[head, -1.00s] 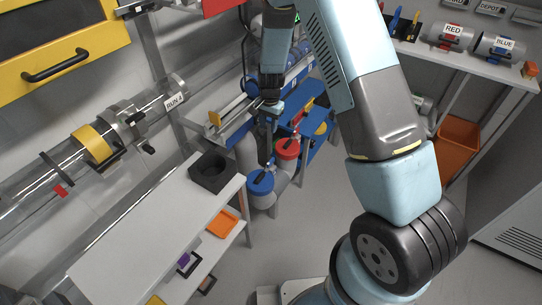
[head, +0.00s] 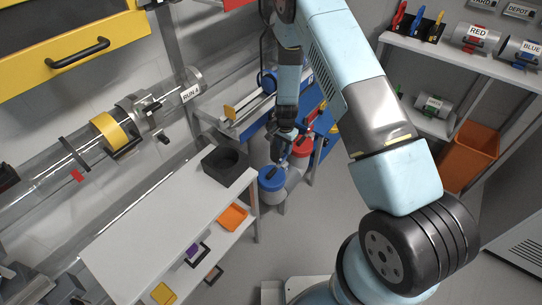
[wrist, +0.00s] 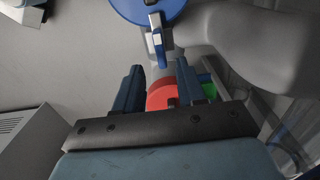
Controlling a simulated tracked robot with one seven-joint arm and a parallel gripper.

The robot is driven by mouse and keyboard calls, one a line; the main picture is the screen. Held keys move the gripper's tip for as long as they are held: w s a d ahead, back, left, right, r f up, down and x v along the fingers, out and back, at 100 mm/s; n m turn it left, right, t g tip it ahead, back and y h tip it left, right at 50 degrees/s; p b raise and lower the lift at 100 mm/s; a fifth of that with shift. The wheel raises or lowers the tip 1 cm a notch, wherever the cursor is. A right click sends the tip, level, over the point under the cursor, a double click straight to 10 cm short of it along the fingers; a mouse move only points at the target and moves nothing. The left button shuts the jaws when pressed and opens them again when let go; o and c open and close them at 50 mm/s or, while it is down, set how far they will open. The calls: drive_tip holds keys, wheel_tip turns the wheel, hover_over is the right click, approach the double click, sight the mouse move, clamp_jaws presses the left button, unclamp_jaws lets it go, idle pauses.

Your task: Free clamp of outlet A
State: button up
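Two capped outlets stand below the blue bench in the head view, one with a blue cap (head: 271,179) and one with a red cap (head: 303,148). No letter A is readable on either. My gripper (head: 281,150) hangs just above and between them, partly covering the caps. In the wrist view my gripper (wrist: 159,72) has its two fingers apart, with no object visibly held. The red cap (wrist: 165,94) shows lower, behind the fingers.
A white table (head: 165,220) with a black square holder (head: 226,166) stands left of the outlets. A clear tube run (head: 85,150) lines the left wall. Shelves with labelled canisters (head: 474,38) and an orange bin (head: 470,155) are right. The floor between is clear.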

sight(283, 156)
drive_tip(key=shift+a+f, duration=0.1)
drive_tip(key=shift+f, duration=2.55)
drive_tip(key=shift+c, duration=0.4)
